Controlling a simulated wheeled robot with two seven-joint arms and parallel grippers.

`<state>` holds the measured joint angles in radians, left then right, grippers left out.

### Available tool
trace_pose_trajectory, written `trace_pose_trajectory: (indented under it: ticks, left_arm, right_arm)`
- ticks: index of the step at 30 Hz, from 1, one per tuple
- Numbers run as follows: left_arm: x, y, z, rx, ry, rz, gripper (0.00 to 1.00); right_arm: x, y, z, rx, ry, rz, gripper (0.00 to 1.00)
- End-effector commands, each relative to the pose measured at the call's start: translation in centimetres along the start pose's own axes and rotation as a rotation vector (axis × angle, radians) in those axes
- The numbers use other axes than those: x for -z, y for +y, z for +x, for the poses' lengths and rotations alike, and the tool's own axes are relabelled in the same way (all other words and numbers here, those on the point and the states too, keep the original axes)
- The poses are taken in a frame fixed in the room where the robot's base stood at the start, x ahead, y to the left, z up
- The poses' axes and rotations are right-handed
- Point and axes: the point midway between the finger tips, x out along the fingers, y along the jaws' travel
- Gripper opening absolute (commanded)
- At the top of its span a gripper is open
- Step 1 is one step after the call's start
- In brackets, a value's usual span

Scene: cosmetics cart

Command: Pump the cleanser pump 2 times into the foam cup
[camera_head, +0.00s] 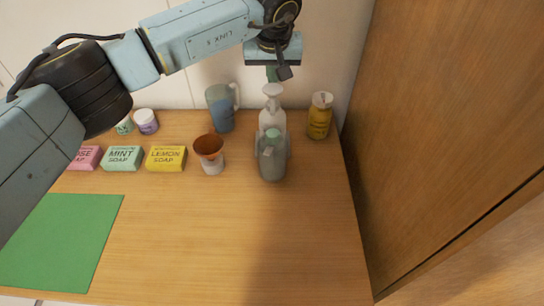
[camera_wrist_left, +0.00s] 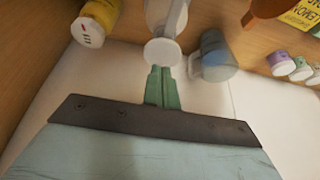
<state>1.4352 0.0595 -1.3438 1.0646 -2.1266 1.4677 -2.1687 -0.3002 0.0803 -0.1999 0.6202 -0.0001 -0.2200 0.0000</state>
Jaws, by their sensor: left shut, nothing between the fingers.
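The white pump bottle (camera_head: 272,120), which I take for the cleanser pump, stands upright at the back right of the table. Its round white head also shows in the left wrist view (camera_wrist_left: 162,52). My left gripper (camera_head: 272,74) is just above the pump head, pointing down, shut and empty. Its green fingers (camera_wrist_left: 161,88) show close to the head; I cannot tell whether they touch it. My right gripper is not in view.
A grey-green bottle (camera_head: 272,165) stands in front of the pump, a yellow bottle (camera_head: 319,118) to its right, and a blue jug (camera_head: 220,108) to its left. Lemon soap (camera_head: 166,159) and mint soap (camera_head: 122,158) boxes are further left. The front of the table is clear beside a green mat (camera_head: 60,240).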

Motion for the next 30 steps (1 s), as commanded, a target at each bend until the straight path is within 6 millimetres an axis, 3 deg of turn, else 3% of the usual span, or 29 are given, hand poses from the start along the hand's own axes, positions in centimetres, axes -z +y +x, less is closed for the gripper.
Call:
trace_pose_trajectory:
  ticks: [11, 30]
  left_arm:
    - [0.1, 0.0, -0.3, 0.0, 0.001, 0.0, 0.0]
    - [2.4, 0.0, -5.6, 0.0, 0.001, -0.001, 0.0]
  right_arm:
    - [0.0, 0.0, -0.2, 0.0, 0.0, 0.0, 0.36]
    - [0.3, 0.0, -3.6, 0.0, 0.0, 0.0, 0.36]
